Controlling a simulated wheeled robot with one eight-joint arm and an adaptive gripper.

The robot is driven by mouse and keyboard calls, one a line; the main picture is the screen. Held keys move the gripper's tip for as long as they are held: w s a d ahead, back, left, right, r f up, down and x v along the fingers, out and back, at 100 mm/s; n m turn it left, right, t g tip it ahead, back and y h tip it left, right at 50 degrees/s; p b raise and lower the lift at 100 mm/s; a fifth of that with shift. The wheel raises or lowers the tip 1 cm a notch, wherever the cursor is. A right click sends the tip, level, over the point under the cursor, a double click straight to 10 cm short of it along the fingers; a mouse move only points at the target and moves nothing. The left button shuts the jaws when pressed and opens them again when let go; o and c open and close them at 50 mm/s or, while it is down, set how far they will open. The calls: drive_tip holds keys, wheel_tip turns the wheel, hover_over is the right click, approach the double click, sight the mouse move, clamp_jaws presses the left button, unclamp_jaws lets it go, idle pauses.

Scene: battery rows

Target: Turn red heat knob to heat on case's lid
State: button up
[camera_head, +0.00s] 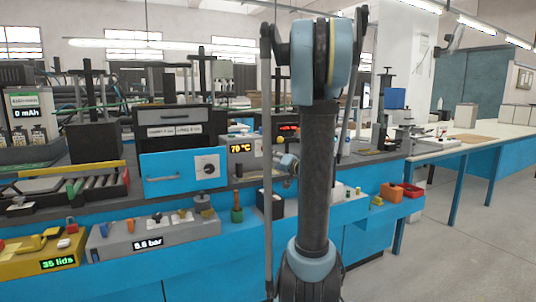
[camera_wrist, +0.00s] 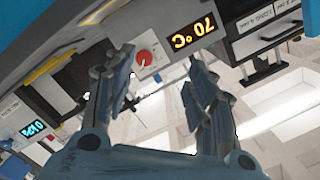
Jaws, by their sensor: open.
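The red heat knob (camera_wrist: 145,57) sits on a pale plate beside the orange 70 °C display (camera_wrist: 192,33) in the wrist view, which looks upside down. The same display shows in the head view (camera_head: 241,148); the red knob is not distinguishable there. My gripper (camera_wrist: 164,62) is open and empty, its blue-grey fingers on either side of the knob in the picture, the knob nearer the left finger. No touch shows, and the gap to the panel is hard to judge. In the head view my gripper (camera_head: 288,163) is partly behind my arm. Markings around the knob are too small to read.
A blue-front unit (camera_head: 180,172) with a round dial stands left of the display. A grey box reading 5.6 bar (camera_head: 152,240) and a yellow box reading 35 lids (camera_head: 45,256) sit in front. Open floor lies at the right.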

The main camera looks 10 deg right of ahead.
drive_tip(key=w+d+m+t+h, duration=0.1)
drive_tip(key=d, duration=0.3)
approach(265, 149)
drive_tip(key=x, duration=0.9)
drive_tip(key=shift+w+f, duration=0.1)
drive_tip(key=shift+w, duration=0.05)
drive_tip(key=c, duration=1.1)
